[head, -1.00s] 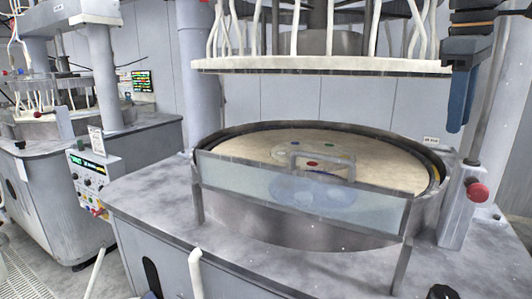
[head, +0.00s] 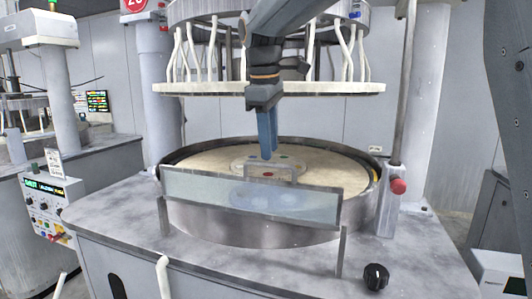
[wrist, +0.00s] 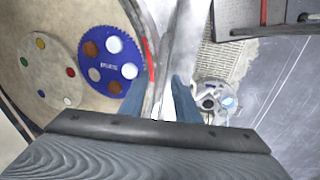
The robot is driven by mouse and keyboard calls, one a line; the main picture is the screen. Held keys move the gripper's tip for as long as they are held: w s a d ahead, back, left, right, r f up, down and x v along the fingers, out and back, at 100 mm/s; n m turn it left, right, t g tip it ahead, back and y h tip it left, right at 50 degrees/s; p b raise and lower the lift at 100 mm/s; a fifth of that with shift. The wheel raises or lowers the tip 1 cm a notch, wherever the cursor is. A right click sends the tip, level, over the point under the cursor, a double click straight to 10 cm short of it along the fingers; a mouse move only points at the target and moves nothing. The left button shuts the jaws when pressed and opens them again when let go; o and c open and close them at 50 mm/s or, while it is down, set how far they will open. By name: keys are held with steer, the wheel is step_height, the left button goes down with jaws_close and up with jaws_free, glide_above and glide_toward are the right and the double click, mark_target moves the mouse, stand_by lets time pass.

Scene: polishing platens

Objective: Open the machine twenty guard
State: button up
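The guard (head: 215,196) is a clear, framed panel standing across the front of the round platen (head: 335,165) in the head view. A grey bar handle (head: 271,165) rises at its top edge. The guard looks upright and down in front of the platen. My gripper (head: 267,157) points down, with its blue fingertips right by the handle; I cannot tell from this view whether they touch it. In the wrist view my fingers (wrist: 160,100) are apart, on either side of a pale strip that I cannot identify for sure.
A blue carrier disc (wrist: 112,65) with round holes lies on the platen. The upper plate (head: 200,88) with hanging white hoses is above, close to my arm. A red knob (head: 398,186) is at the right, a black knob (head: 376,276) at the front right, a control panel (head: 45,200) at the left.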

mark_target(270, 164)
steer(key=shift+w+f+p, duration=0.15)
steer(key=shift+f, duration=0.65)
steer(key=shift+w+f+p, duration=0.1)
steer(key=shift+f+p, duration=0.05)
steer(key=shift+f, duration=0.65)
jaws_close()
steer(key=shift+d, duration=0.1)
